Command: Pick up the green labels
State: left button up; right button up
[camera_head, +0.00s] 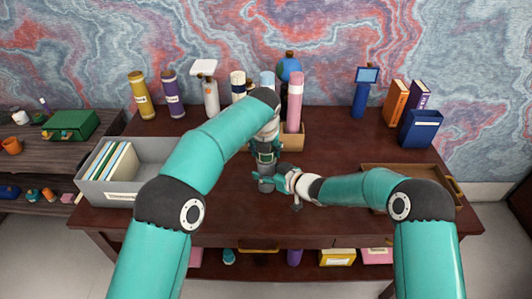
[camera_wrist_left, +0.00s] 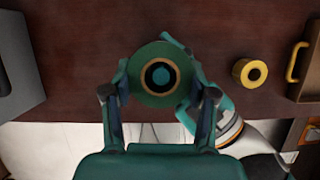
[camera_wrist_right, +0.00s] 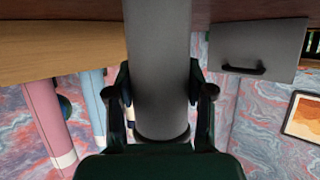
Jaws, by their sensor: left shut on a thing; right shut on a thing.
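The green labels (camera_wrist_left: 147,88) show in the left wrist view as a round green end with a pale ring and a dark hole. A grey cylinder (camera_wrist_right: 160,70) fills the right wrist view; it appears to be the side of the same thing, upright over the desk. My left gripper (camera_head: 266,166) comes from above and is shut on it. The left fingers also show in the left wrist view (camera_wrist_left: 162,92). My right gripper (camera_head: 284,181) is shut on the grey side from the right, lower down. The gap between cylinder base and desk is hard to judge.
A grey bin (camera_head: 92,185) with files stands at the left, a wooden tray (camera_head: 376,169) at the right. A yellow roll (camera_wrist_left: 250,72) lies right of the grippers. Bottles (camera_head: 295,103) stand in a wooden box behind.

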pick_arm(q)
notch_tip(320, 180, up, 6)
jog(key=shift+f, duration=0.1)
jog(key=shift+s, duration=0.15)
jog(key=s, duration=1.7)
jog(key=shift+s+a, duration=0.4)
pick_arm(e)
jog(key=o, duration=1.3)
jog(key=v, duration=1.2)
jog(key=shift+f, duration=0.25)
